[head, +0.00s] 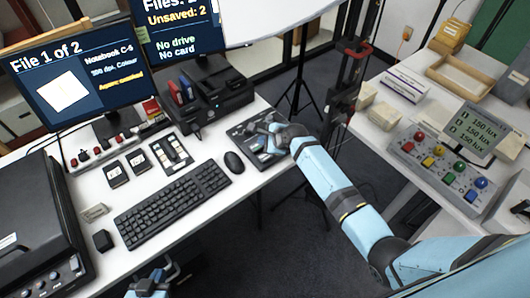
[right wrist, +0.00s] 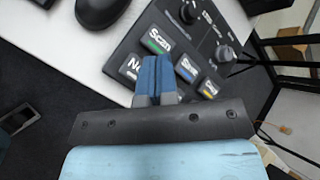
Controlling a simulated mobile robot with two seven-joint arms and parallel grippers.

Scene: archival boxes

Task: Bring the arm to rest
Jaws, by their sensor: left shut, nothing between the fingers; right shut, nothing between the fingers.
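My right arm (head: 335,185) reaches from the lower right to the desk. Its gripper (head: 262,127) is over a dark control panel (head: 243,131) right of the mouse. In the right wrist view the blue fingers (right wrist: 157,75) are shut with nothing between them. They are in front of the panel (right wrist: 135,50), close to the Scan button (right wrist: 156,42); I cannot tell whether they touch it. My left gripper (head: 152,280) shows at the bottom edge, shut and empty, in front of the desk. Part of it is cut off.
The desk holds a keyboard (head: 172,203), a mouse (head: 234,162), two monitors (head: 70,70) and a large black device (head: 38,230) at left. A second table at right carries a button box (head: 440,170) and a wooden tray (head: 460,78). Dark floor lies between them.

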